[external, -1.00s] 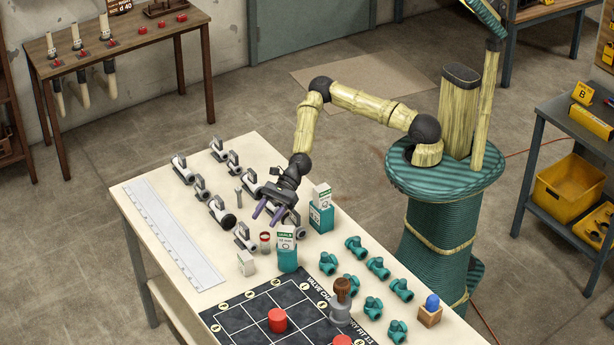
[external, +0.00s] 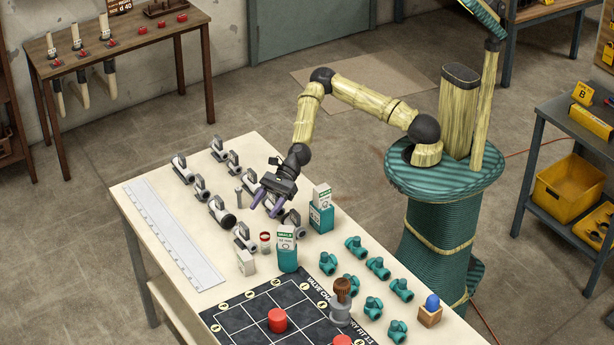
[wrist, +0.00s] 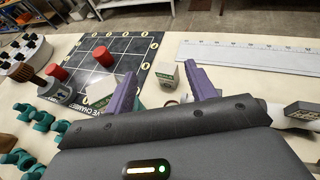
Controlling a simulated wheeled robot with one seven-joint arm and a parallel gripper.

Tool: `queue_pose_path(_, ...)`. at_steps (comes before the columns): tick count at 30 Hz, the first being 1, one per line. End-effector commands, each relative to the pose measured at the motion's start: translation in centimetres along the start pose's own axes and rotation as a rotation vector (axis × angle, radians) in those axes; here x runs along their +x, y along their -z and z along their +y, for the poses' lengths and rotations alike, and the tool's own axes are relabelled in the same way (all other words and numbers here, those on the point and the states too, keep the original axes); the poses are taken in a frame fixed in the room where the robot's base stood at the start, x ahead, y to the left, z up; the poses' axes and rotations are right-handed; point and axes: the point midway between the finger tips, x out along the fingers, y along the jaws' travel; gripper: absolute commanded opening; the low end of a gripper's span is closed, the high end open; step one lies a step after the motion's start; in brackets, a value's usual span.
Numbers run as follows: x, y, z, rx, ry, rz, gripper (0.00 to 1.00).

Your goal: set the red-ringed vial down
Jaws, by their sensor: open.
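The red-ringed vial (external: 265,242) stands upright on the cream tabletop in the external view. It is between a grey pipe fitting and the teal box with a white label card (external: 287,252). My gripper (external: 267,205) is above and behind the vial in that view, apart from it. Its two purple fingers are spread with nothing between them. In the wrist view the open fingers (wrist: 160,77) show at the middle. I cannot make out the vial there.
A white block (external: 247,263) stands near the vial. Grey pipe fittings (external: 220,212) line the left, and teal valves (external: 355,246) the right. A second teal box (external: 321,215) is right of my gripper. The dark grid board (external: 250,318) lies in front; a long ruler (external: 170,235) lies left.

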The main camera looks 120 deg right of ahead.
Motion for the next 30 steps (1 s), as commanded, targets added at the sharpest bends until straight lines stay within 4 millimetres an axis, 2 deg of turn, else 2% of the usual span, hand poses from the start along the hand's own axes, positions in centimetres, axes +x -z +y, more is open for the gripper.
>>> queue_pose_path(1, -0.8, -1.9, 0.0, -0.01, 0.004, -0.002, 0.56)
queue_pose_path(3, -1.6, -4.2, 0.0, -0.011, 0.003, -0.002, 0.56)
queue_pose_path(6, -2.6, -6.8, 0.1, -0.009, 0.002, -0.002, 0.56)
queue_pose_path(18, -5.4, -13.2, 0.1, -0.005, 0.002, 0.0, 0.56)
queue_pose_path(26, -2.9, -10.4, 2.3, -0.381, -0.043, 0.108, 0.56)
queue_pose_path(30, -1.9, -8.8, 3.3, -0.647, -0.079, 0.171, 0.56)
